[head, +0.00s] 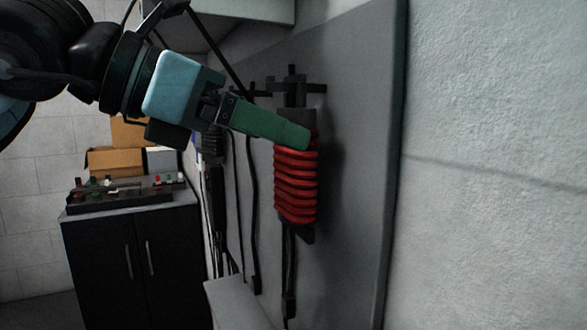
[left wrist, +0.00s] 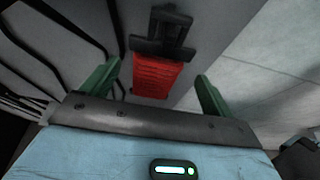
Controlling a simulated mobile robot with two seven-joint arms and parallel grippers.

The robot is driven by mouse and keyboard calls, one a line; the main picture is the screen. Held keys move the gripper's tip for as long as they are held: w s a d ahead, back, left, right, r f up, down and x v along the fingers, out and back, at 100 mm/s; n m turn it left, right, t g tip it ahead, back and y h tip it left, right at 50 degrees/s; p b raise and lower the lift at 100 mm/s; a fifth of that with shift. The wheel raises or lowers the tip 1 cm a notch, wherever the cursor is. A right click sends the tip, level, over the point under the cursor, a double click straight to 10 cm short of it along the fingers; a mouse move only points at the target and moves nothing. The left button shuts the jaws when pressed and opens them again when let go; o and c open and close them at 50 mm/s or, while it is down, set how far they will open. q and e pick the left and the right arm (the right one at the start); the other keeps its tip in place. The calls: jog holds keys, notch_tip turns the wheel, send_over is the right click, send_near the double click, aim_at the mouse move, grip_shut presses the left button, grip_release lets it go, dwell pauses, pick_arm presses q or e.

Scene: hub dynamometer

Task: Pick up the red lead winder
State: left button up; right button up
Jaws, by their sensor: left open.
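The red lead winder (head: 296,186) hangs upright on the grey wall panel, with red coils wound around a dark frame and a dark hook above. It also shows in the left wrist view (left wrist: 156,76), in the gap between the fingers and beyond them. My left gripper (head: 290,137) is open and empty. In the head view its green finger overlaps the winder's upper end; the other finger is hidden there. Both green fingers show in the left wrist view, one to each side of the winder. Contact cannot be made out. My right gripper is not in view.
The grey panel (head: 360,150) stands along a pale wall (head: 490,200). Dark cables hang left of the winder. A black cabinet (head: 135,262) stands at the left, with a cardboard box (head: 115,161) and small items on top. A pale ledge (head: 238,303) is below.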

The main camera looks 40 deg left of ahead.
pick_arm(q)
jog(key=x, duration=0.3)
jog(key=shift+w+f, duration=0.15)
jog(key=shift+w, duration=0.05)
jog(key=shift+w+d+f, duration=0.2)
jog(key=shift+w+d, duration=0.05)
jog(key=shift+w, duration=0.35)
jog(key=c, duration=1.2)
jog(key=shift+a+r+p, duration=0.1)
jog(key=shift+r+p, duration=0.05)
jog(key=shift+p, duration=0.15)
